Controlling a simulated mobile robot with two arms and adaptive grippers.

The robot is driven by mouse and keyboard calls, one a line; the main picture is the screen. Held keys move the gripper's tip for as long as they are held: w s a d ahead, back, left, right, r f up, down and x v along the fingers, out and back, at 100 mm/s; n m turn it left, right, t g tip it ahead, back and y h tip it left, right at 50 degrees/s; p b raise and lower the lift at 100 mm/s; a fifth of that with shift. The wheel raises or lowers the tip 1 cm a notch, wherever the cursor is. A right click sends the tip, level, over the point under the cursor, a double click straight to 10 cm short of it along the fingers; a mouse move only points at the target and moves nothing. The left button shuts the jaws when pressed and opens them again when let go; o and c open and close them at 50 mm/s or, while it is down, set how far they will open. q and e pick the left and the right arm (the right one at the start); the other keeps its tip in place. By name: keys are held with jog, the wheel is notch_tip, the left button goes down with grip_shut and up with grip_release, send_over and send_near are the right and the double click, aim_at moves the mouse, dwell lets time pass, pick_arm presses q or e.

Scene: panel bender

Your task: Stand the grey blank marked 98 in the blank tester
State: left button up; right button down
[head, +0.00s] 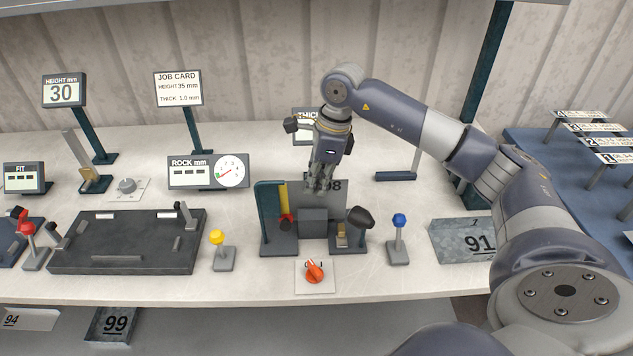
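The grey blank marked 98 (350,190) stands upright in the blank tester (280,243), behind the tester's dark front block. My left gripper is out of view.
A red knob (315,271) sits in front of the tester. A yellow-topped lever (217,240) and a blue-topped lever (399,225) flank it. A blank marked 91 (460,243) lies right. A dark fixture (125,250) is left. A display (301,115) stands behind my gripper.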

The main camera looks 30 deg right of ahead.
jog(key=shift+f+b, duration=0.75)
jog(key=shift+f, duration=0.2)
jog(key=c, duration=1.7)
grip_release()
jog(key=r, duration=0.4)
jog(key=s+d+r, duration=0.1)
jog(key=r, duration=0.3)
jog(key=d+r, duration=0.1)
jog(key=r, duration=0.2)
jog(key=shift+s+r, duration=0.15)
jog(key=shift+r, duration=0.25)
jog(key=shift+f, duration=0.1)
